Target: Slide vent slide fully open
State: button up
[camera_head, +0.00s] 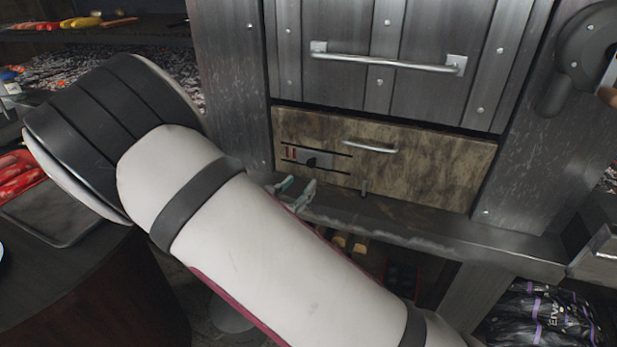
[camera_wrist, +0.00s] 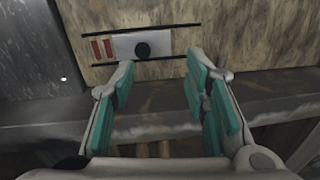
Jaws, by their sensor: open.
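My gripper (camera_head: 296,186) is open and empty, below and in front of the slide. The fingers look apart from the knob.
A metal door with a long bar handle (camera_head: 385,64) is above. A dark ledge (camera_head: 420,228) runs below the panel. My arm covers the lower left.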

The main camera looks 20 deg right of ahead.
aim_at(311, 164)
jog(key=shift+n+t+y, duration=0.5)
jog(key=shift+n+t, duration=0.1)
jog(key=shift+n, duration=0.3)
jog(key=b+x, duration=0.1)
jog(key=x, duration=0.3)
jog(key=a+f+x, duration=0.1)
jog(key=x, duration=0.3)
jog(key=w+b+x, duration=0.1)
jog(key=x, duration=0.3)
jog(key=shift+w+a+f+b, duration=0.1)
jog(key=shift+w+f+b, duration=0.2)
jog(key=shift+f+b, duration=0.1)
grip_shut()
